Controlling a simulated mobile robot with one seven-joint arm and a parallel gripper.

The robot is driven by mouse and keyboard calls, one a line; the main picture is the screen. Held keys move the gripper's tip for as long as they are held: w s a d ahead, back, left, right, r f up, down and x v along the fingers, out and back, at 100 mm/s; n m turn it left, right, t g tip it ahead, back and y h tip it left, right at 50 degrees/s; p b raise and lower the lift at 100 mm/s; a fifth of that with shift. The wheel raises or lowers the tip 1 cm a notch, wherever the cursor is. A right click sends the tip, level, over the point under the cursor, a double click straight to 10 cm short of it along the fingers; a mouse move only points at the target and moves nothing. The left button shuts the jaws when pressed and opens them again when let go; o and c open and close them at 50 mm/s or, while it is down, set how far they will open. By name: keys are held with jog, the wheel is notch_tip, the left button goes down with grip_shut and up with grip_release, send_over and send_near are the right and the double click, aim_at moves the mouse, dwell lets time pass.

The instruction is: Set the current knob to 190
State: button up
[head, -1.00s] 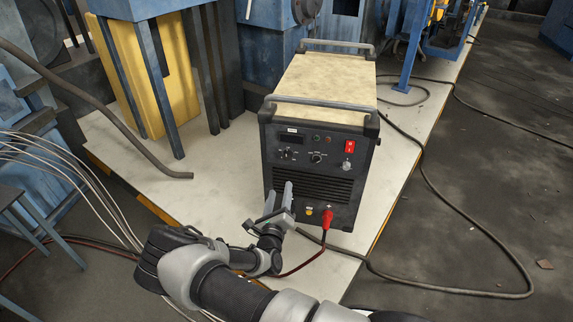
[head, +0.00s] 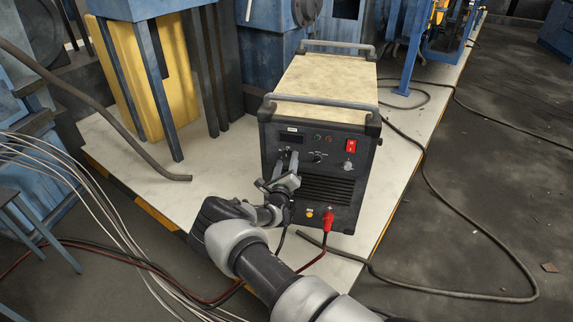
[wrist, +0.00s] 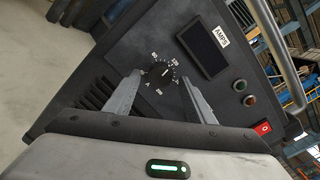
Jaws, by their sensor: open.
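The current knob (wrist: 161,75) is a round black dial with white scale numbers and an "A" mark on the front panel of the welding machine (head: 315,110). In the wrist view it lies between the two fingers of my gripper (wrist: 163,95), which are apart, one to each side. I cannot tell whether the fingertips touch the panel. In the head view my gripper (head: 286,162) is at the left part of the panel and hides the knob. A dark display (wrist: 205,48) labelled "AMPS" sits beside the knob; I see no digits on it.
A second knob (head: 317,157) is right of my gripper. A red switch (head: 351,146) and small indicator lamps (wrist: 244,92) are on the panel. A red plug (head: 328,219) with a cable is below. Cables lie on the floor at right.

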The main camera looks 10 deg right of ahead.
jog(key=c, duration=1.1)
jog(key=shift+o, duration=0.2)
